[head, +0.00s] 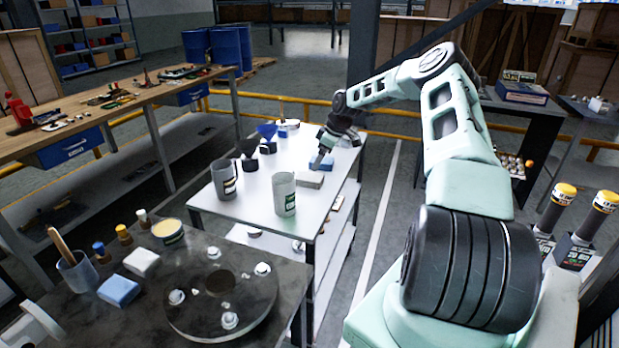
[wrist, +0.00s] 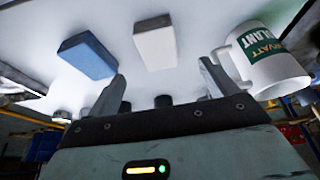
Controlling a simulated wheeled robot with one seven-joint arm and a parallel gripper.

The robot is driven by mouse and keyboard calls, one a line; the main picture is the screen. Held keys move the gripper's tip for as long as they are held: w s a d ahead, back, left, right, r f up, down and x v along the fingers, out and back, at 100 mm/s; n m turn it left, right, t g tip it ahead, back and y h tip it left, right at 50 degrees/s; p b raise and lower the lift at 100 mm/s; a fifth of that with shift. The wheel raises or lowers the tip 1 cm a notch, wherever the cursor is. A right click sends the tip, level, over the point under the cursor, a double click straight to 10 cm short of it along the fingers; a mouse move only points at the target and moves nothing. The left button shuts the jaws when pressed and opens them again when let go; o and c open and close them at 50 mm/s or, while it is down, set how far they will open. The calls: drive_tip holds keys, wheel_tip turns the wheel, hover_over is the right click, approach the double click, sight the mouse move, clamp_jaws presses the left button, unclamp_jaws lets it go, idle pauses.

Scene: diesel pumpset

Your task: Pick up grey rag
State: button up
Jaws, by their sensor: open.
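The grey rag (head: 310,180) is a pale, flat block lying on the white table, and it also shows in the wrist view (wrist: 155,46) at upper middle. A blue block (head: 324,164) lies just behind it, and stands left of it in the wrist view (wrist: 88,57). My gripper (head: 317,160) is over the table close to these two blocks. In the wrist view my gripper (wrist: 162,88) is open and empty. The grey rag lies beyond the gap between its fingers, apart from them. In the head view the fingertips are partly hard to make out.
A dark table (head: 90,325) in front holds a second pale block (head: 141,262) and blue block (head: 119,291).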

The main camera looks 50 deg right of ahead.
sight(311, 176)
drive_tip(key=x, duration=0.3)
drive_tip(key=shift+p, duration=0.3)
drive_tip(key=p+x, duration=0.2)
drive_tip(key=x, duration=0.2)
drive_tip(key=shift+w+f+p, duration=0.3)
drive_tip(key=shift+f, duration=0.2)
drive_tip(key=shift+f+b, duration=0.25)
drive_tip(key=shift+b, duration=0.3)
drive_tip(key=c, duration=1.1)
